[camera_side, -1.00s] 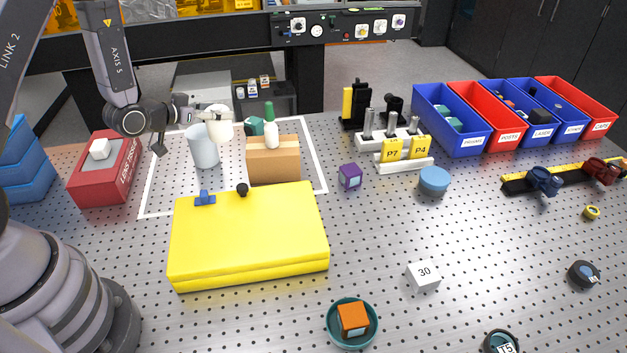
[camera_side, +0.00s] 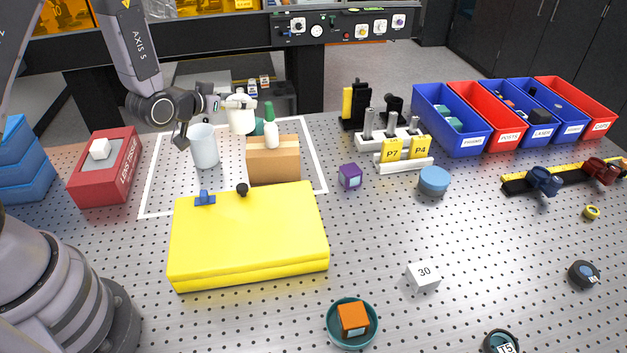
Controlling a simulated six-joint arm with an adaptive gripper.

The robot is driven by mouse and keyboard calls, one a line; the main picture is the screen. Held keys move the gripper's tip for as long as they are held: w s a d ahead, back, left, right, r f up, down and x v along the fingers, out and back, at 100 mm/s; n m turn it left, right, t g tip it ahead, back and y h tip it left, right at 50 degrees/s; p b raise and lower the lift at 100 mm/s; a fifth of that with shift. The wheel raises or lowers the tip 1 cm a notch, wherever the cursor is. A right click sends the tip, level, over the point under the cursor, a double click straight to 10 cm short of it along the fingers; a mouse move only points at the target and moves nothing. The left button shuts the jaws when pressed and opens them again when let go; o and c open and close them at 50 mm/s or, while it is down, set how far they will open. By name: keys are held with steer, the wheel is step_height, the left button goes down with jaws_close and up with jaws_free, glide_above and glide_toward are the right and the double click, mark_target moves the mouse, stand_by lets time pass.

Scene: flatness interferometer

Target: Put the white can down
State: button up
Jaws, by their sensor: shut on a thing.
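The white can (camera_side: 241,121) is upright at the back of the white-outlined area, behind a pale cup (camera_side: 204,148). My gripper (camera_side: 238,101) reaches in from the left and is shut on the can near its top. The can's base is near the table's back edge in the picture. I cannot tell whether it touches the table. The fingertips are small and partly merge with the can.
A cardboard box (camera_side: 273,165) with a green-capped bottle (camera_side: 270,134) stands close by at the right. A yellow case (camera_side: 249,240) lies in front. A red tissue box (camera_side: 105,175) is at the left. A white outline (camera_side: 318,160) bounds this area.

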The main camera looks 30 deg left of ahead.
steer(key=s+a+f+m+h, duration=0.2)
steer(key=s+a+f+h, duration=0.1)
steer(key=s+a+f, duration=0.5)
steer(key=s+a, duration=0.3)
steer(key=a, duration=0.3)
steer(key=shift+f+m+g, duration=0.15)
steer(key=shift+m+g, duration=0.15)
steer(key=shift+s+d+f, duration=0.1)
step_height(320, 180, down, 9)
steer(key=shift+f, duration=0.2)
steer(key=shift+f, duration=0.2)
steer(key=o, duration=1.2)
